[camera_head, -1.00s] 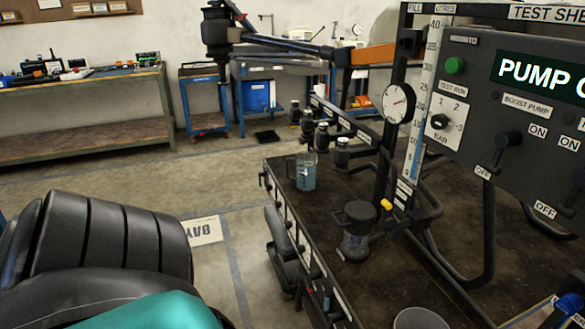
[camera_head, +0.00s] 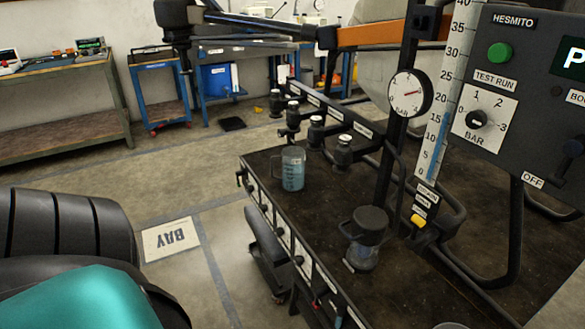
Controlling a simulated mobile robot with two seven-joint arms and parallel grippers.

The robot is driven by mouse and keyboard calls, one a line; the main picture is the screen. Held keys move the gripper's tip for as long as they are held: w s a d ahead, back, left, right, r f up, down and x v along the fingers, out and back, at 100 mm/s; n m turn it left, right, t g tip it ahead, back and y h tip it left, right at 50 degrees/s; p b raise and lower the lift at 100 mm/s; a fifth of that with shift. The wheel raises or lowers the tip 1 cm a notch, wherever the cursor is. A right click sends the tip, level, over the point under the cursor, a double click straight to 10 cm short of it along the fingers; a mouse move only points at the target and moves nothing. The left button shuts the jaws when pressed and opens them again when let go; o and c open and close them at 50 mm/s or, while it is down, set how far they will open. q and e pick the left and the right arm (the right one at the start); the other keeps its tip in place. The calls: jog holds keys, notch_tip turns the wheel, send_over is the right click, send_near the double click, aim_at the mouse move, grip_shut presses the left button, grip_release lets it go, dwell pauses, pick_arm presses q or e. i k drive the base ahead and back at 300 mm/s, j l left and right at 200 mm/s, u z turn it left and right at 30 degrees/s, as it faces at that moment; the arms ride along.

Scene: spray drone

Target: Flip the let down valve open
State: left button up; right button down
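A small valve with a yellow handle (camera_head: 418,221) sits at the foot of the sight tube (camera_head: 434,145) on the test rig, right of centre. I take it to be the let down valve, but the small labels (camera_head: 428,196) just above it are too small to read. The handle is short and tilted, and I cannot tell from here whether the valve is open or shut. Neither gripper shows in this view, so nothing is seen near the valve.
On the dark bench (camera_head: 262,163) stand a measuring jug (camera_head: 292,170) with bluish liquid and a black-lidded clear container (camera_head: 366,240). A pressure gauge (camera_head: 408,93) and control panel (camera_head: 535,120) rise behind. Black frame tubes surround the valve. The floor (camera_head: 70,170) at left is clear.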

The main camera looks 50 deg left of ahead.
aim_at(321, 291)
jog(key=j, duration=1.7)
jog(key=i+j, duration=0.1)
jog(key=j, duration=1.55)
